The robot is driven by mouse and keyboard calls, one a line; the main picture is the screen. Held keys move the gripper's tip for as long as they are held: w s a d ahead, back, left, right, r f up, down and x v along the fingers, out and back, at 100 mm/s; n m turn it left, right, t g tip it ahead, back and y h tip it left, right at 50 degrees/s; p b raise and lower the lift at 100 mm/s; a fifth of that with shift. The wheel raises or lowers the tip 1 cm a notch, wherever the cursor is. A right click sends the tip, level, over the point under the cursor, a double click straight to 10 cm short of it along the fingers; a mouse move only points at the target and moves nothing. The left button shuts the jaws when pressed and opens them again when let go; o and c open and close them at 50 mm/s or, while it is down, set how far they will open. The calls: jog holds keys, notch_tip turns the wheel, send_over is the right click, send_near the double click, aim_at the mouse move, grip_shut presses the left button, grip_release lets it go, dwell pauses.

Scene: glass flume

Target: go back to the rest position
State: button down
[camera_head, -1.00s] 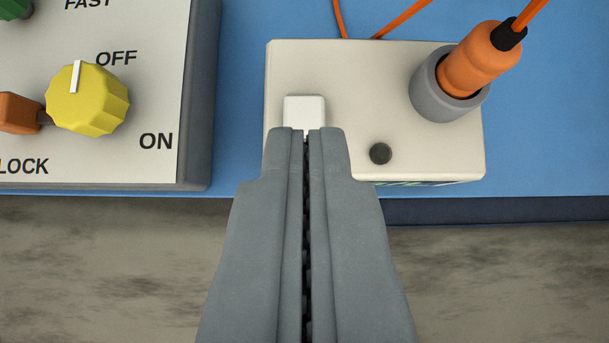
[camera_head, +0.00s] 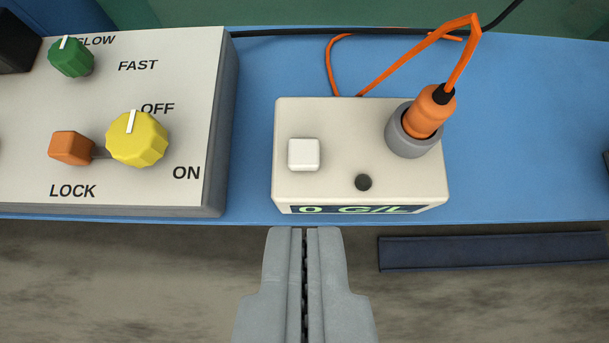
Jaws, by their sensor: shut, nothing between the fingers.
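My gripper (camera_head: 305,232) is shut and empty, its fingertips together at the bottom middle of the view. The tips appear just below the front edge of a cream box (camera_head: 335,183), apart from its white square button (camera_head: 304,154). The box has a dark round spot (camera_head: 363,182) and a front display (camera_head: 352,210) reading "0 G/L". An orange plug (camera_head: 430,110) sits tilted in the grey socket (camera_head: 408,138) on the box, with an orange cable (camera_head: 400,56) running from it.
A control panel (camera_head: 100,185) at left bears a yellow knob (camera_head: 137,138) with its white mark towards OFF, an orange lock block (camera_head: 71,148) and a green knob (camera_head: 71,57).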

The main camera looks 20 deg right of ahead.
jog(key=s+r+n+t+y, duration=0.1)
jog(key=s+r, duration=0.3)
jog(key=s, duration=0.6)
jog(key=s+d+r+t, duration=0.1)
jog(key=s+r+t, duration=0.15)
jog(key=s, duration=0.75)
jog(key=s+r+n+t+y, duration=0.1)
jog(key=s+r, duration=0.3)
jog(key=s, duration=0.7)
jog(key=s+f+t, duration=0.2)
jog(key=s+f, duration=0.1)
jog(key=s, duration=1.1)
jog(key=s+f+n+t, duration=0.1)
jog(key=s+f, duration=0.3)
jog(key=s, duration=1)
jog(key=shift+s+d+f+n+t+y, duration=0.3)
jog(key=shift+s+d+t+y, duration=0.1)
jog(key=shift+t, duration=0.25)
